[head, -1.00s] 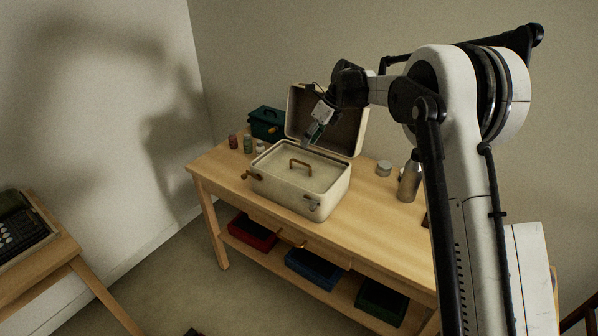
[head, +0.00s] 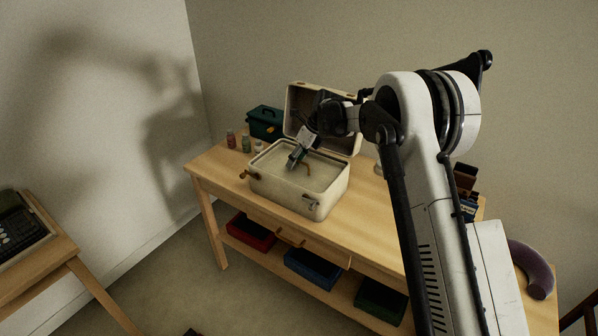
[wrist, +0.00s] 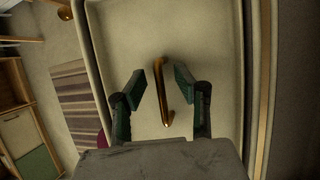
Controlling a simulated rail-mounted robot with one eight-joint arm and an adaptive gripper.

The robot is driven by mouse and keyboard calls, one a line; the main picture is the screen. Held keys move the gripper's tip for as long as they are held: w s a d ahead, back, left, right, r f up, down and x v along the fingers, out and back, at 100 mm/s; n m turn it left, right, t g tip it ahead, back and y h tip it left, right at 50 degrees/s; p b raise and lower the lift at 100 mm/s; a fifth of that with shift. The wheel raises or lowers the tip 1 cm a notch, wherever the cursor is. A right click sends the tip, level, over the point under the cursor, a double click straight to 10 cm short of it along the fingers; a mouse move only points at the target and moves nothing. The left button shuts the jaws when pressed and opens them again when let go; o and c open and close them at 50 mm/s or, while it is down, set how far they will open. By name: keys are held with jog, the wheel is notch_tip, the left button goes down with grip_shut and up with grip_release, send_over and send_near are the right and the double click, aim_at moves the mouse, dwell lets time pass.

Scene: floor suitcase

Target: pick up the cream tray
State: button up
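The cream tray (head: 274,172) sits inside the open cream case (head: 284,196) on the wooden table. In the wrist view the tray (wrist: 219,60) fills the middle. Its brass handle (wrist: 162,92) stands up from the tray and runs lengthwise between the fingertips. My gripper (wrist: 162,80) is open, with one finger on each side of the handle and gaps visible to both. In the head view my gripper (head: 294,162) is over the tray and hides part of the handle (head: 307,167). Whether the fingertips are level with the handle I cannot tell.
The case's raised lid (head: 350,143) stands behind the tray. A dark green box (head: 264,122) and small jars (head: 246,143) stand at the back left. Coloured bins (head: 312,269) are on the lower shelf. The table is clear in front of the case's right side (head: 370,225).

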grip_shut()
jog(key=shift+r, duration=0.1)
dwell(0.3)
